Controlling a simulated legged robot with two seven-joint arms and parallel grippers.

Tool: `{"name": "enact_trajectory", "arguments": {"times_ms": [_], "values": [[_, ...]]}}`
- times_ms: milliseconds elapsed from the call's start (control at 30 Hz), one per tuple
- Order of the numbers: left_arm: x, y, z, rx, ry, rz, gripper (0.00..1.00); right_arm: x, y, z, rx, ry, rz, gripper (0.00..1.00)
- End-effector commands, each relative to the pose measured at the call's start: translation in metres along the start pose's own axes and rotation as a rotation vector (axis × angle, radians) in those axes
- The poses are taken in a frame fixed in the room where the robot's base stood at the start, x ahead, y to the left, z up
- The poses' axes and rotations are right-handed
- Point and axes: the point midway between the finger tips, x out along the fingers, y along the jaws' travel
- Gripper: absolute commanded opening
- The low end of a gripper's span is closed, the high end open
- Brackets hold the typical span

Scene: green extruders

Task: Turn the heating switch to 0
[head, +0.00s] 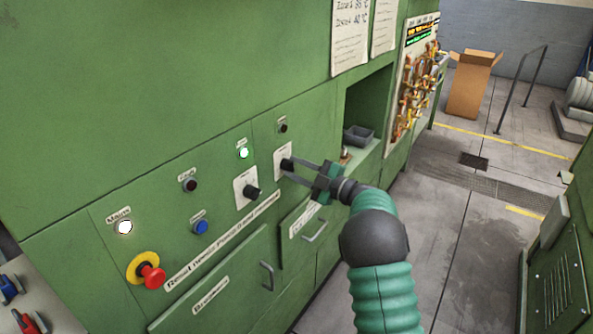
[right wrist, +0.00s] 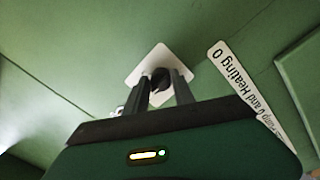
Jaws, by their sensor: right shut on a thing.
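The heating switch is a black rotary knob on a white plate (head: 281,154) at the right of the green panel. In the right wrist view the black knob (right wrist: 160,79) sits in the middle of its tilted white plate (right wrist: 150,61). My right gripper (head: 289,168) reaches the panel from the right with its fingers around the knob, shut on it. In the right wrist view my right gripper's fingers (right wrist: 163,84) stand on both sides of the knob. Its pointing direction is hard to read. My left gripper is not in view.
A second black knob (head: 251,191) is left of the held one. A red emergency button (head: 152,277), a blue button (head: 201,227), a lit green lamp (head: 243,153) and a lit white lamp (head: 124,227) are on the panel. Drawer handles (head: 267,276) stick out below.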

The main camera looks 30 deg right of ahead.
Motion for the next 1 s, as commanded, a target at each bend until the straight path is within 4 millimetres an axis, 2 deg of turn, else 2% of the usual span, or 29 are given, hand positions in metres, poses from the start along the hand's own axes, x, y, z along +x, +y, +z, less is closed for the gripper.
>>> {"name": "enact_trajectory", "arguments": {"times_ms": [100,133,267,567,667,767,1000], "values": [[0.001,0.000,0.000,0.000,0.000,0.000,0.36,0.000,-0.005,0.002,0.004,-0.003,-0.008,0.00],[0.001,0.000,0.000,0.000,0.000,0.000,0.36,0.000,-0.005,0.002,0.004,-0.003,-0.009,0.33],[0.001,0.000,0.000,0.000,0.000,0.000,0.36,0.000,-0.004,0.002,0.004,-0.002,-0.007,0.50],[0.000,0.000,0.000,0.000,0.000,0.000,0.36,-0.001,-0.002,0.001,0.003,-0.001,-0.003,0.51],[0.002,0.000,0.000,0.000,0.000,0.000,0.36,-0.009,-0.002,0.002,0.003,-0.002,-0.002,0.51],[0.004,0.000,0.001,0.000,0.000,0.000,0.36,-0.028,-0.002,0.002,0.003,-0.004,0.000,0.51],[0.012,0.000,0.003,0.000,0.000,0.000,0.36,-0.099,-0.003,0.004,0.004,-0.006,0.000,0.51]]}}
